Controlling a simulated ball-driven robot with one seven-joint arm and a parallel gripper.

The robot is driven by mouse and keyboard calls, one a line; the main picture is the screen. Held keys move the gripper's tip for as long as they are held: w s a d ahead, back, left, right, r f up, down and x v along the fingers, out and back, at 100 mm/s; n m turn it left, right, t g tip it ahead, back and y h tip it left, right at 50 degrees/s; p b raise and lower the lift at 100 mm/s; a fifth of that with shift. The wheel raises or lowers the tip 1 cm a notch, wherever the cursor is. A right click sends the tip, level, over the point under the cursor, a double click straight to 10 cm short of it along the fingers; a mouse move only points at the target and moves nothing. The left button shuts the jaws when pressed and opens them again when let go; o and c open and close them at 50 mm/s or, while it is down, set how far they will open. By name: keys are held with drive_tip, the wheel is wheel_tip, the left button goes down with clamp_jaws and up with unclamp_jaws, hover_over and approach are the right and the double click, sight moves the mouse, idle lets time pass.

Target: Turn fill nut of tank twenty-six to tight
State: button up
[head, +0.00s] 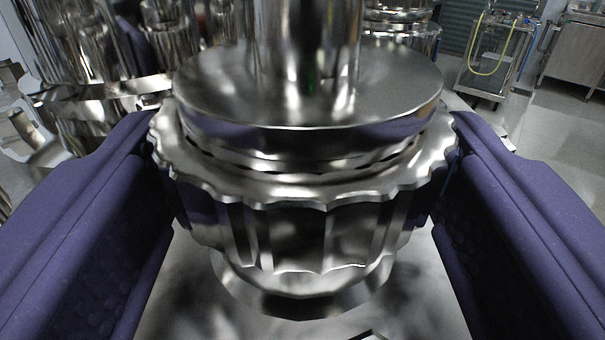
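A large shiny metal nut (320,235) with a scalloped, ribbed rim fills the middle of the head view. A round metal flange (400,90) with a vertical pipe (308,45) rises from its top. My gripper (310,210) has two purple padded fingers, one on each side of the nut. Both fingers come right up to the scalloped rim at left and right and appear to grip it. No number or tight mark shows, so I cannot read which tank this is. The nut's far side is hidden.
A flat metal surface (205,310) lies below the nut. More shiny metal fittings (95,75) stand close behind at the left. At the back right are a framed cart (500,55) with a yellow hose and a steel cabinet (575,55). Pale floor (560,135) is open at the right.

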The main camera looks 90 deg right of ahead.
drive_tip(key=o, duration=0.8)
drive_tip(key=shift+d+f, duration=0.1)
drive_tip(key=shift+f, duration=0.05)
drive_tip(key=a, duration=0.2)
drive_tip(key=a+p, duration=0.1)
drive_tip(key=a, duration=0.5)
drive_tip(key=shift+s, duration=0.3)
drive_tip(key=shift+o, duration=0.8)
drive_tip(key=shift+d, duration=0.1)
drive_tip(key=shift+o, duration=0.3)
drive_tip(key=shift+r+t+p, duration=0.2)
drive_tip(key=shift+t+p, duration=0.2)
drive_tip(key=s+d+r+n+t+y+p, duration=0.1)
drive_tip(key=s+r+n+t+y+p, duration=0.15)
drive_tip(key=s+n+t, duration=0.35)
drive_tip(key=shift+m+t, duration=0.4)
drive_tip(key=shift+t, duration=0.1)
drive_tip(key=x, duration=0.6)
drive_tip(key=w+f+x, duration=0.1)
drive_tip(key=x, duration=0.2)
drive_tip(key=shift+w+a+b, duration=0.15)
drive_tip(key=shift+a+b, duration=0.2)
drive_tip(key=shift+b, duration=0.05)
